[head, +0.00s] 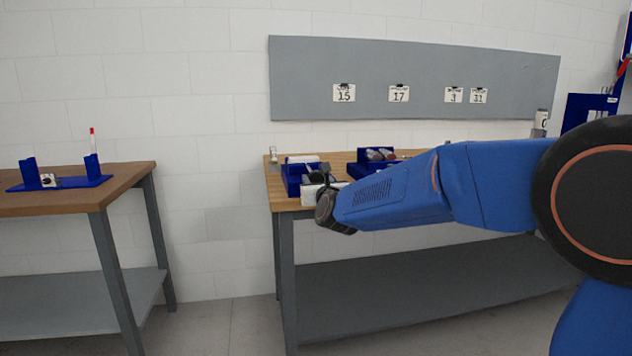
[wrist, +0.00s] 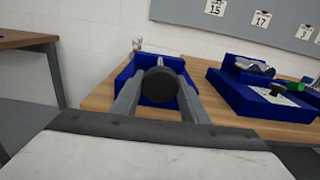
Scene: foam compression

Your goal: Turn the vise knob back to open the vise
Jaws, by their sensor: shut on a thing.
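The vise (head: 293,176) is blue and stands at the left end of the right-hand workbench. In the wrist view its blue body (wrist: 125,76) shows behind a round black knob (wrist: 159,86). My gripper (wrist: 158,92) has its two grey fingers on either side of the knob and is shut on it. In the head view my arm reaches in from the right and its wrist hides part of the vise. The space between the vise jaws is hidden behind the knob.
A blue tray (wrist: 252,98) with several small items sits right of the vise on the wooden bench top (wrist: 99,100). A grey board (head: 420,75) with number cards hangs behind. Another table (head: 110,180) with a blue stand (head: 62,183) is at left, across a floor gap.

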